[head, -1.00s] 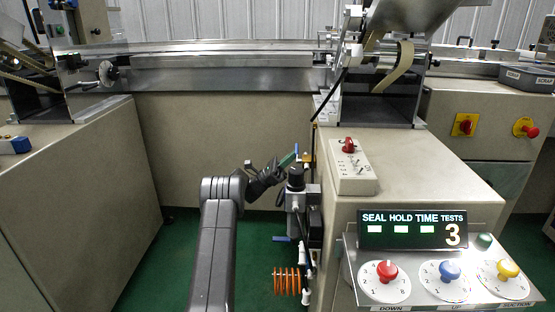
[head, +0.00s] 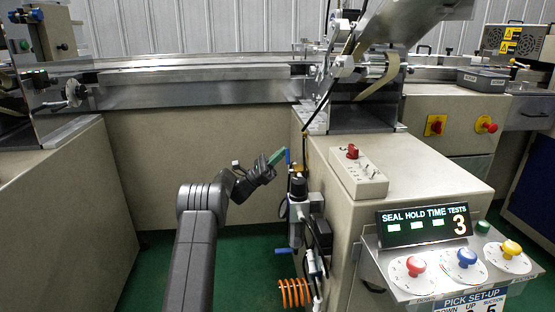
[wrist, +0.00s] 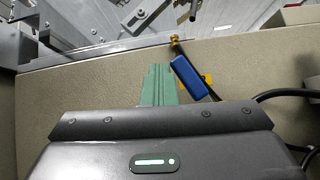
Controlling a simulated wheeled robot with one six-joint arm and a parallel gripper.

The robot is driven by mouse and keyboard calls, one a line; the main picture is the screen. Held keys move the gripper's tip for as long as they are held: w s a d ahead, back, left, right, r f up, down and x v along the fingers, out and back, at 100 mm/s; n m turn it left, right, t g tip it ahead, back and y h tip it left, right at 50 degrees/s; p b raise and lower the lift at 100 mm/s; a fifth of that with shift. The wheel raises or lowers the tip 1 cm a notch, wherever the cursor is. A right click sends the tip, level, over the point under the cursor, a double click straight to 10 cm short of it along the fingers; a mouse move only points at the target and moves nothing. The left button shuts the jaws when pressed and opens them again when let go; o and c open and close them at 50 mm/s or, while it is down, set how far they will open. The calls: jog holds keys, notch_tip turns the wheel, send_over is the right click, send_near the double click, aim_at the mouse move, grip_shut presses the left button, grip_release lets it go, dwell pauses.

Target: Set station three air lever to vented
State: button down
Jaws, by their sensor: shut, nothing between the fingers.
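The closed fingers also show in the wrist view (wrist: 158,84). I cannot tell whether they touch the lever. A second blue lever (head: 284,250) sits lower on the air unit.
An orange coiled hose (head: 295,292) hangs below the air unit. A switch box (head: 358,174) sits on the cabinet, and a dial panel (head: 445,266) with a display reading 3 stands at right. Green floor lies open around my arm.

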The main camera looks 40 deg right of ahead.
jog(key=shift+s+a+r+m+g+y, duration=0.1)
jog(key=shift+s+r+m+g+y, duration=0.1)
jog(key=shift+m+g+y, duration=0.85)
jog(key=shift+s+a+r+m+g+y, duration=0.2)
jog(key=shift+m+g+y, duration=0.2)
jog(key=shift+m+y, duration=0.7)
jog(key=shift+s+a+r+m+g+y, duration=0.15)
jog(key=shift+m+g+y, duration=0.5)
jog(key=shift+m, duration=0.9)
jog(key=shift+g, duration=0.3)
